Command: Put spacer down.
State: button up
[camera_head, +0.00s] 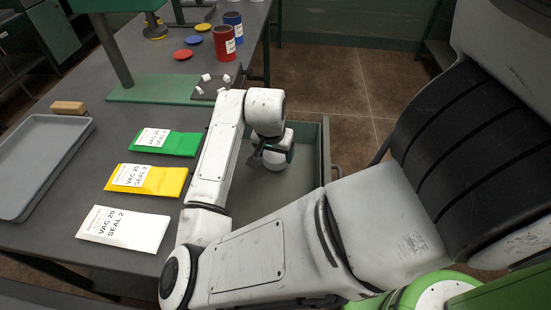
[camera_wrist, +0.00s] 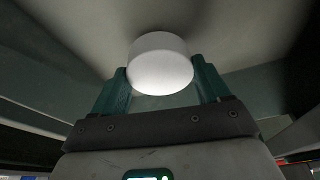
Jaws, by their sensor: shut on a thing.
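My gripper (camera_head: 256,156) is over the open green-walled drawer (camera_head: 326,150) beside the table in the head view. In the wrist view, my gripper (camera_wrist: 162,82) has its two dark green fingers on either side of a white round spacer (camera_wrist: 160,62) and is shut on it. In the head view I cannot make out the held spacer. Several more small white spacers (camera_head: 206,77) are on and around a dark plate (camera_head: 208,92) near the green stand. In the wrist view, a plain grey surface lies beyond the held spacer; I cannot tell whether they touch.
Green (camera_head: 168,142), yellow (camera_head: 148,180) and white (camera_head: 123,229) labelled packets lie on the grey table (camera_head: 60,218). A grey tray (camera_head: 40,150) and brown block (camera_head: 68,107) are at left. Red (camera_head: 224,42) and blue (camera_head: 234,24) cans stand behind. The drawer floor looks bare.

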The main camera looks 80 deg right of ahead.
jog(key=shift+f, duration=1.3)
jog(key=shift+f, duration=0.1)
jog(key=o, duration=1.3)
jog(key=shift+c, duration=0.2)
jog(key=p+v, duration=0.1)
jog(key=v, duration=1.1)
